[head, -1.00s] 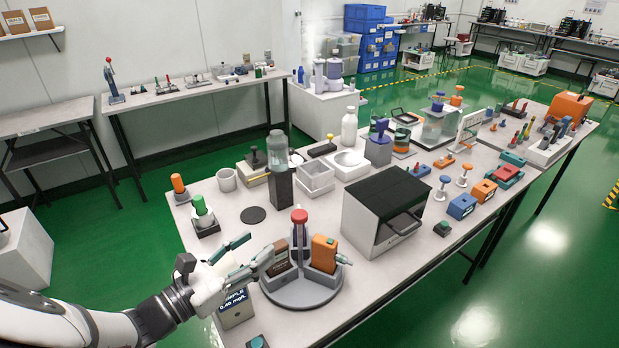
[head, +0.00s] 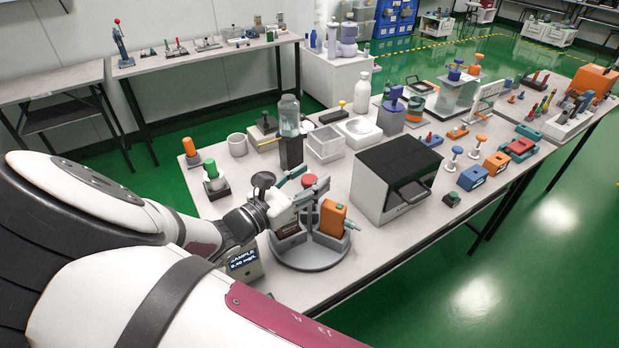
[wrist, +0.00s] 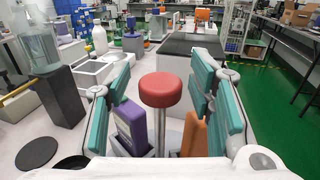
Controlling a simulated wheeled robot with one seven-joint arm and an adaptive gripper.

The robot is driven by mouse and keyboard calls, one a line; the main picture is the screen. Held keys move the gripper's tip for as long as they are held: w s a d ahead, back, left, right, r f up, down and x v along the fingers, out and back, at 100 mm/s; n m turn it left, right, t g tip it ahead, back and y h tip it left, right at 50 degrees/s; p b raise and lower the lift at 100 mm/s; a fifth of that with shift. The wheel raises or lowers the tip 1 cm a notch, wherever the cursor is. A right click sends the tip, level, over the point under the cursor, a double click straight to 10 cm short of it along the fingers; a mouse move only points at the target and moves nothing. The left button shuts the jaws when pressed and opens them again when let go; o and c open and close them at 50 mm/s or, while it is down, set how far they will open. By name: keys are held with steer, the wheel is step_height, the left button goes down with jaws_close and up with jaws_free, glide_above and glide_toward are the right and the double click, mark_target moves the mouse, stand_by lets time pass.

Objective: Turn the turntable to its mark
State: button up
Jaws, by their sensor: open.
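The turntable (head: 318,262) is a round grey disc near the table's front edge. From its middle rises a post with a red round knob (head: 309,180). It carries an orange tester (head: 332,217); the wrist view also shows a purple tester (wrist: 132,122) left of the post and the orange one (wrist: 194,135) at right. My gripper (head: 308,184) is open at the knob's height. In the wrist view the red knob (wrist: 160,89) stands between the teal fingers, with gaps on both sides. I cannot make out the turntable's mark. My arm and gripper hide its left part.
A black-topped white box (head: 394,178) stands to the right of the turntable. A dark stand with a glass jar (head: 289,115) is behind it. A sample display (head: 244,260) stands at its left front. Several testers fill the table further right.

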steer(key=shift+w+d, duration=0.1)
steer(key=shift+d, duration=0.05)
steer(key=shift+c, duration=0.6)
jaws_close()
